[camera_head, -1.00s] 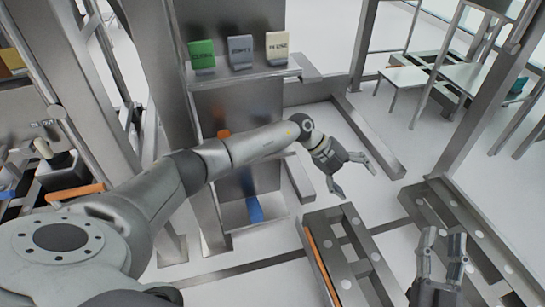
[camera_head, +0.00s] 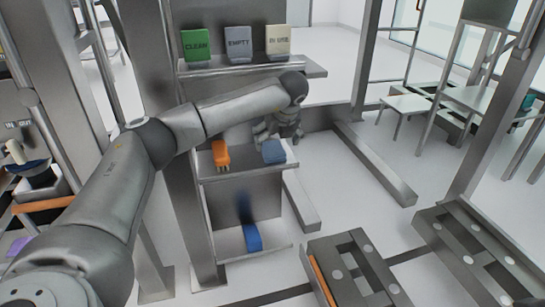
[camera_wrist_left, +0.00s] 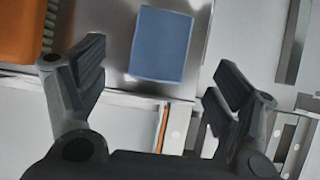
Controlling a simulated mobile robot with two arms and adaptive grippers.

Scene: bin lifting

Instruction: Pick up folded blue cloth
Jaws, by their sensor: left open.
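The folded blue cloth (camera_head: 273,152) lies flat on the middle shelf of the metal rack, near its right end. In the left wrist view the cloth (camera_wrist_left: 160,44) is a blue rectangle ahead of and between the fingers. My left gripper (camera_head: 280,132) is just behind and above the cloth in the head view, partly blurred. In the left wrist view the left gripper (camera_wrist_left: 161,58) is open and empty, with one finger on each side of the cloth's line. I see no contact with the cloth. My right gripper is not clearly visible.
An orange brush (camera_head: 221,153) lies left of the cloth on the same shelf. A blue item (camera_head: 252,238) stands on the lower shelf (camera_head: 270,250). Green, grey and cream signs (camera_head: 239,44) stand on the top shelf (camera_head: 318,68) above my arm.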

